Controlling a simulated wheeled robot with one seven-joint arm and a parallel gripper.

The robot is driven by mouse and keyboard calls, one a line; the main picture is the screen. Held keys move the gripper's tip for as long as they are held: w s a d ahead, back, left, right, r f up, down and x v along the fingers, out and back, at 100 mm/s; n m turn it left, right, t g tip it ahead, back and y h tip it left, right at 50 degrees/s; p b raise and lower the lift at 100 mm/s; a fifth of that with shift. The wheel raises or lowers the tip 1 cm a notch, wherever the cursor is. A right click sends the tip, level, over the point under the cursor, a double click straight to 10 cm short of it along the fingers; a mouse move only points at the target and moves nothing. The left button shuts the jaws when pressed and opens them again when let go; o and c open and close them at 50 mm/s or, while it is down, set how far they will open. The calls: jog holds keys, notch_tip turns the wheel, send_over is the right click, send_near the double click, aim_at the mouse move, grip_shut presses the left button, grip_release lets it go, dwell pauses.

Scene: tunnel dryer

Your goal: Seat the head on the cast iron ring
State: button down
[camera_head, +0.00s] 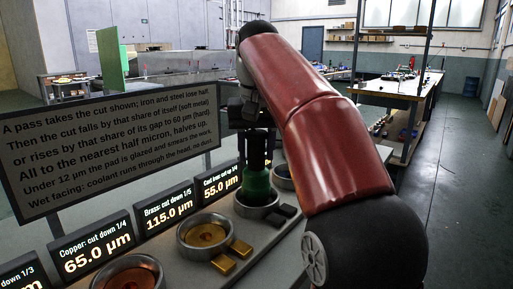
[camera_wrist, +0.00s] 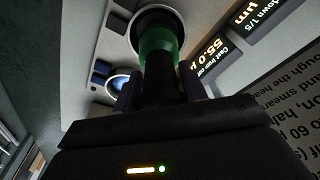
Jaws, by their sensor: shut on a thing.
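The head is a green piece with a dark upper part (camera_head: 257,184). It stands upright at the cast iron ring (camera_head: 244,208), in front of the display reading "Cast iron" 55.0 µm (camera_head: 219,186). My gripper (camera_head: 255,140) is shut on the head's dark upper part. The wrist view also shows the green head (camera_wrist: 157,48) between my fingers, with its lower end at the ring (camera_wrist: 137,32). I cannot tell whether it rests fully in the ring or just above it.
The brass ring (camera_head: 182,242) and copper ring (camera_head: 105,284) stand to the left, with small brass blocks (camera_head: 223,263) and dark blocks (camera_head: 289,211) in front. Another ring (camera_head: 283,168) lies beyond. A text sign (camera_head: 105,135) stands behind the displays, left of my gripper.

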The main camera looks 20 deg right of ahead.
jog(key=shift+f+b, duration=0.4)
jog(key=shift+f, duration=0.05)
dwell(0.3)
jog(key=c, duration=0.7)
grip_release()
